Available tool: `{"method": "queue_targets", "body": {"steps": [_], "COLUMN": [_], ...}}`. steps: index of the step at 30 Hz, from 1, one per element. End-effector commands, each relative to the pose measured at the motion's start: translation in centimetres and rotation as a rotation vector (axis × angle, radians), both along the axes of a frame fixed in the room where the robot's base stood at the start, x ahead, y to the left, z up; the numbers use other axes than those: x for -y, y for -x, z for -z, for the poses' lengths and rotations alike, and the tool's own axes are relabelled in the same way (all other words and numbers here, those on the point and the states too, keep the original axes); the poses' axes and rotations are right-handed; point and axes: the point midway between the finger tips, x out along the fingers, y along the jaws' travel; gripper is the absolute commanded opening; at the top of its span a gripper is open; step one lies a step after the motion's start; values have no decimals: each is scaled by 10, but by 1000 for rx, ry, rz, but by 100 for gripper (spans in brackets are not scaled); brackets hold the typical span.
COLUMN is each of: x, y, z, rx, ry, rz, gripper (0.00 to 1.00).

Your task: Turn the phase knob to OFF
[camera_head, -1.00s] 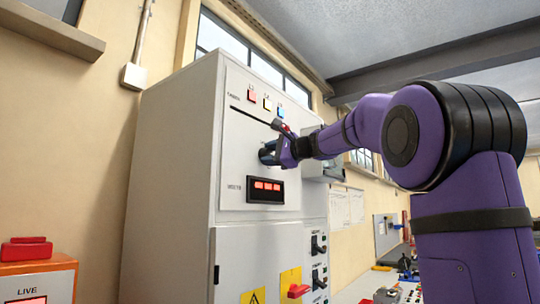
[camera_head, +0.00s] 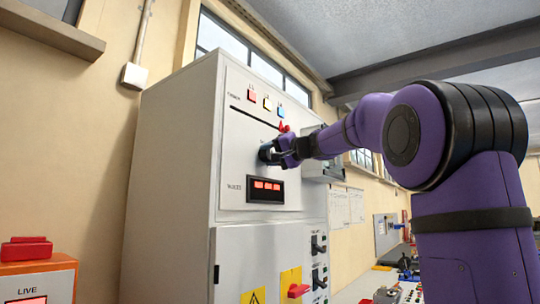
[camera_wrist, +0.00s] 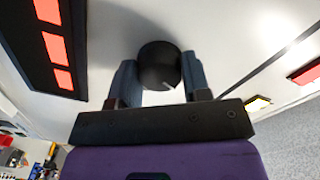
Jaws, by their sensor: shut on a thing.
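The phase knob (camera_wrist: 158,62) is a round black knob on the pale panel of the tall cabinet. In the wrist view its white pointer line points towards the bottom, slightly right. My gripper (camera_wrist: 158,78) has one finger on either side of the knob and is shut on it. In the head view my gripper (camera_head: 272,152) is at the panel, above the red-lit display, and largely hides the knob. No position label around the knob, OFF included, can be read.
The cabinet (camera_head: 170,190) has a red-lit display (camera_head: 266,187) below the knob and red, yellow and blue lamps (camera_head: 267,103) above. An orange LIVE box (camera_head: 38,277) stands at lower left.

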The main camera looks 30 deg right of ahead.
Motion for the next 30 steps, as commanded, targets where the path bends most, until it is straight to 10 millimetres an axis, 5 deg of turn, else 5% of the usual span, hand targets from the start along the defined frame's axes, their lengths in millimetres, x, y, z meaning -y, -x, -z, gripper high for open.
{"method": "queue_targets", "body": {"steps": [15,30], "x": [0,0], "y": [-1,-1], "z": [3,3], "rx": [112,134], "ry": [322,385], "rz": [-1,-2], "gripper": [20,20]}}
